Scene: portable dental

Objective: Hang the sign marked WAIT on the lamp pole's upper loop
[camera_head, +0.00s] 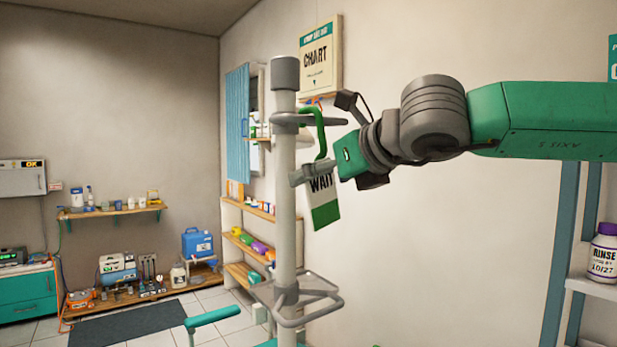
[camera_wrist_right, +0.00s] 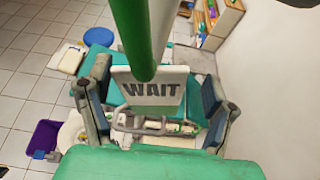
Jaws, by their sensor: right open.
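The white and green WAIT sign (camera_head: 325,212) is upright, slightly tilted, beside the grey lamp pole (camera_head: 286,205). Its green hook (camera_head: 321,130) curves over at the pole's upper loop (camera_head: 290,118); I cannot tell for sure whether it rests on the loop. My right gripper (camera_head: 310,172) is open around the sign's upper part, just below the loop. In the right wrist view the sign (camera_wrist_right: 152,90) stands between the spread fingers (camera_wrist_right: 158,112), with a gap on each side. The green hook (camera_wrist_right: 138,35) passes close to the camera. My left gripper is not in view.
A lower grey loop (camera_head: 310,300) sticks out from the pole below the sign. A CHART board (camera_head: 320,60) hangs on the wall behind. Shelves (camera_head: 248,240) stand behind the pole, and a shelf with a RINSE bottle (camera_head: 604,252) is at right.

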